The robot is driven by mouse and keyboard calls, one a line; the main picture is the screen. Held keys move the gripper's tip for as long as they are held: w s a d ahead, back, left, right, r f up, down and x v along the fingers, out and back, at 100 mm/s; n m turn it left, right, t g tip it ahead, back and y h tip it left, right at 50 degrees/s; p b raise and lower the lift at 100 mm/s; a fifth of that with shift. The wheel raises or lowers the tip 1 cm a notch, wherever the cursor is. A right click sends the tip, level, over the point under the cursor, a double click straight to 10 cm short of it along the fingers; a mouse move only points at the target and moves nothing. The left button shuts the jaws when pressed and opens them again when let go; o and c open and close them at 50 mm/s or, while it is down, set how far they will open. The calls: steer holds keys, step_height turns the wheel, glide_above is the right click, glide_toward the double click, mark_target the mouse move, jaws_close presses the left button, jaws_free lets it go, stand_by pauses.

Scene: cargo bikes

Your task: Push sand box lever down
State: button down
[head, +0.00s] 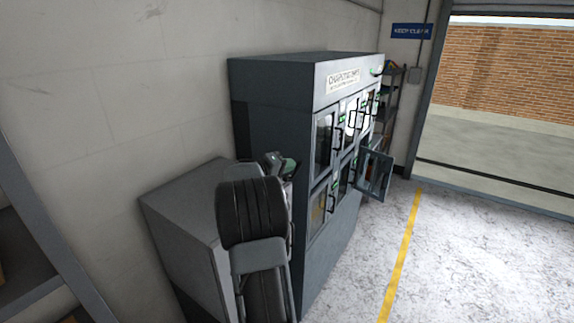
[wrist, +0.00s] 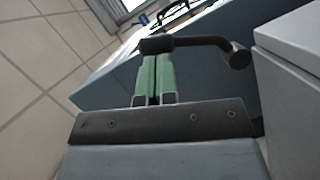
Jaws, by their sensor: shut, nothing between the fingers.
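A black bar with a round knob end, which looks like the lever (wrist: 205,43), lies across the tips of my gripper (wrist: 152,62) in the wrist view. The green fingers are pressed together with nothing between them. The fingertips are at the bar's left end; I cannot tell whether they touch it. A grey box (head: 175,210), possibly the sand box, stands against the wall in the head view, and a grey box face (wrist: 292,75) shows at the right of the wrist view. In the head view my gripper (head: 289,165) is beside the cabinet, and my arm hides the lever area.
A tall dark grey cabinet (head: 272,85) with several glazed doors stands beside the box. One lower door (head: 374,174) hangs open into the aisle. A shelf rack (head: 392,115) stands beyond it. The floor right of the yellow line (head: 402,255) is clear.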

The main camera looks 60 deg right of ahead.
steer(key=shift+f, duration=0.1)
steer(key=shift+s+m+b, duration=0.25)
steer(key=shift+m+b, duration=0.05)
steer(key=shift+b, duration=0.8)
